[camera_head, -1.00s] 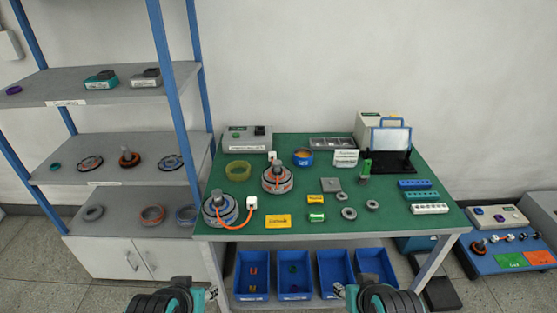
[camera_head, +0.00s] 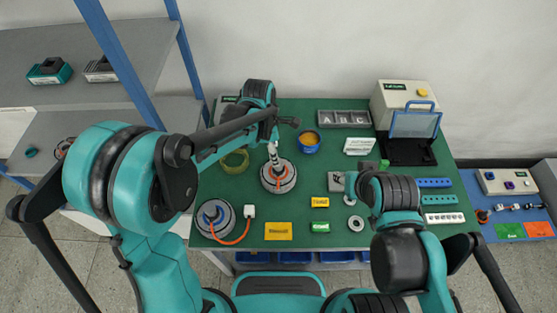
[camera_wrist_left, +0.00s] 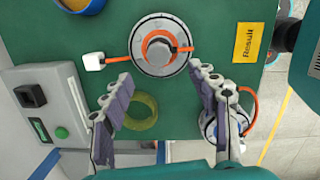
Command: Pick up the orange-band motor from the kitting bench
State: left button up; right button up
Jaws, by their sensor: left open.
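The orange-band motor (camera_head: 279,178) stands on the green kitting bench (camera_head: 262,208). In the left wrist view it (camera_wrist_left: 149,62) shows from above, with an orange cable and white plug at its left. A blue-band motor (camera_head: 213,222) stands nearer the front left, partly behind a finger in the wrist view. My right arm reaches over the bench's right part; its fingers cannot be made out.
A yellow-green ring (camera_head: 235,161) and a blue bowl (camera_head: 309,141) flank the motor. Yellow (camera_head: 278,231) and green cards lie in front. A grey control box (camera_wrist_left: 45,112) is close to the left gripper. A dark stand (camera_head: 408,150) is at the back right.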

aim_at(278, 171)
pick_arm(q)
jog(key=f+b, duration=0.1)
jog(key=f, duration=0.1)
jog(key=d+f, duration=0.1)
jog(key=f, duration=0.2)
jog(key=f+b, duration=0.1)
jog(key=f, duration=0.2)
jog(key=shift+w+d+b, duration=0.3)
jog(key=shift+c, duration=0.7)
jog(key=shift+r, duration=0.1)
grip_shut()
